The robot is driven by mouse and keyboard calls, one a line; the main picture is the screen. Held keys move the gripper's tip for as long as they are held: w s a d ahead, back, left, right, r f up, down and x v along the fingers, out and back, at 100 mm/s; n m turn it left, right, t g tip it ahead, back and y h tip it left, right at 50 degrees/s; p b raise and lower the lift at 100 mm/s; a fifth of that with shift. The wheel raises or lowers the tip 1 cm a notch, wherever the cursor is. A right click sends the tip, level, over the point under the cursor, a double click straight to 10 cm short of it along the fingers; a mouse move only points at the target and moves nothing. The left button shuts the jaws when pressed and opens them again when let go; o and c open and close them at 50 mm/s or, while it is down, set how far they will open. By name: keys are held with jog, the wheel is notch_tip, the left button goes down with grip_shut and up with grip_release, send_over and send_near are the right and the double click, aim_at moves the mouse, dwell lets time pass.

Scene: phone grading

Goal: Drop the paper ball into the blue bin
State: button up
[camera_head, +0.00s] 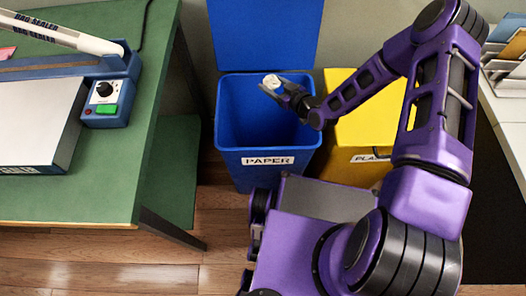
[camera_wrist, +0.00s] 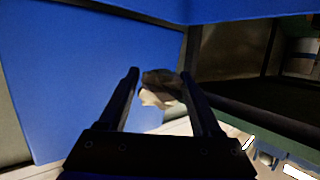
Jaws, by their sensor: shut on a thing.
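The paper ball (camera_head: 271,82) is a small crumpled white lump at the tip of my gripper (camera_head: 279,87). In the wrist view the paper ball (camera_wrist: 160,88) sits between the two dark fingers of my gripper (camera_wrist: 158,88), which is shut on it.
A yellow bin (camera_head: 352,168) with a partly hidden label stands right of the blue one. A green table (camera_head: 100,204) with a bag sealer (camera_head: 108,96) is at the left. A white desk with a file rack (camera_head: 507,70) is at the right. Wooden floor shows in front.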

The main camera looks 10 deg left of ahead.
notch_tip(320, 180, down, 6)
jog(key=b, duration=0.3)
dwell(0.3)
jog(key=o, duration=1.4)
jog(key=shift+c, duration=0.2)
jog(key=shift+d, duration=0.1)
jog(key=p+v, duration=0.1)
jog(key=v, duration=1.6)
jog(key=shift+s+r, duration=0.1)
